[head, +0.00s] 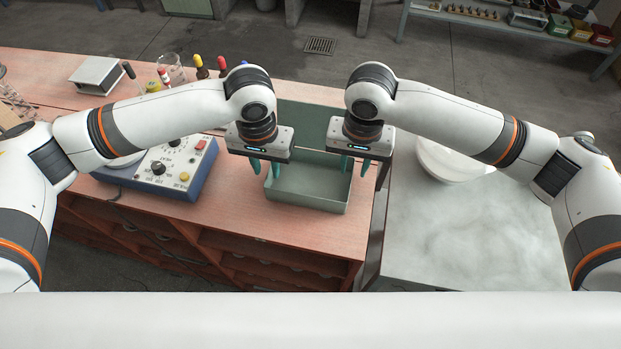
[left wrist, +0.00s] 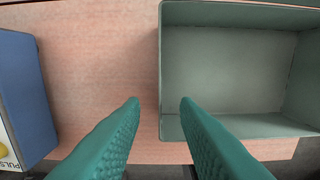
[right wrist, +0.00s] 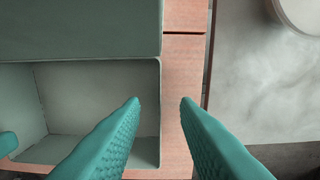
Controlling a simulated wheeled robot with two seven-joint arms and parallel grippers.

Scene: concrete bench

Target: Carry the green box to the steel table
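The green box (head: 305,200) is a grey-green open box with its lid raised at the back. It looks empty and stands on the reddish wooden bench near the bench's right edge. My left gripper (head: 266,172) is open at the box's left wall, one finger inside and one outside; the left wrist view shows that wall (left wrist: 160,75) between the fingertips. My right gripper (head: 357,172) is open the same way at the right wall, seen in the right wrist view (right wrist: 159,100). Neither gripper is closed on it. The grey mottled steel table (head: 450,230) is to the right.
A blue control box (head: 160,170) with knobs stands left of the green box. Behind it are a glass beaker (head: 170,68) and several bottles. A white bowl (head: 450,165) sits at the steel table's back; its front is clear. A narrow gap separates bench and table.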

